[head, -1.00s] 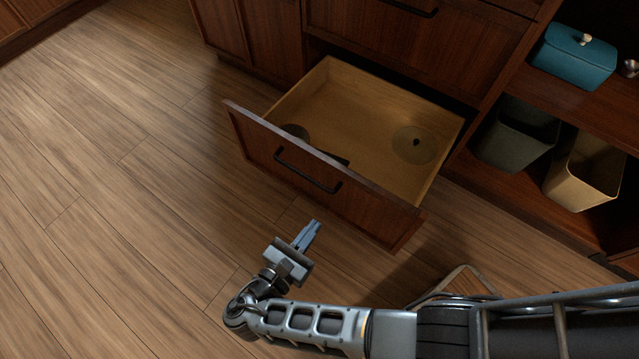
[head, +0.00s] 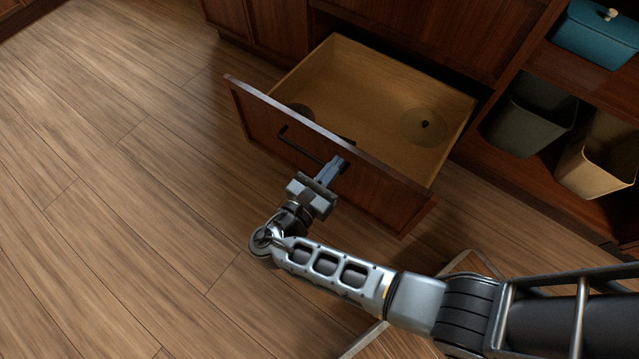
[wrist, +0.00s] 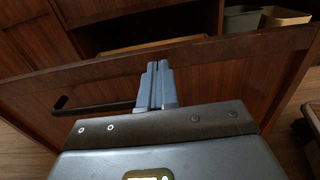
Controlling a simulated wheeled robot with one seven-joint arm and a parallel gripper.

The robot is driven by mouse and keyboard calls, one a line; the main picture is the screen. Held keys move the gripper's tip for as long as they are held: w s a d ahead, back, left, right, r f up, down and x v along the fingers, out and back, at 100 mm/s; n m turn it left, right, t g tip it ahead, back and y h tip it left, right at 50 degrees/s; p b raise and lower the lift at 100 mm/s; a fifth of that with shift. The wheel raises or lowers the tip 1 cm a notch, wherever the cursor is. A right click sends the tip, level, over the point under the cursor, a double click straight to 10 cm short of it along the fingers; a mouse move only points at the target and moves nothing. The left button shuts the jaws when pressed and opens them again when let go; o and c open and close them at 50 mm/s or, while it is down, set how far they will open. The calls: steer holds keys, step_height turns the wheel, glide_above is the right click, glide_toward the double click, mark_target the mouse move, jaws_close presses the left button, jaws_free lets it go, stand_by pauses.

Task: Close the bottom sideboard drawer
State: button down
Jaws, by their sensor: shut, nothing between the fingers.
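The bottom sideboard drawer (head: 385,191) is pulled well open, with its dark wood front facing me and its pale wooden inside (head: 375,85) showing. A black bar handle (head: 300,146) is on the front. My gripper (head: 338,168) is shut and empty, its tips at the drawer front beside the right end of the handle. In the wrist view the shut fingers (wrist: 157,82) point at the upper part of the drawer front (wrist: 215,75), right of the handle (wrist: 95,108). I cannot tell whether they touch it.
On the right, open shelves hold a grey bin (head: 527,118), a beige bin (head: 597,160) and a teal box (head: 596,35). The floor on the left is clear.

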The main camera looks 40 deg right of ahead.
steer(key=shift+x, duration=0.95)
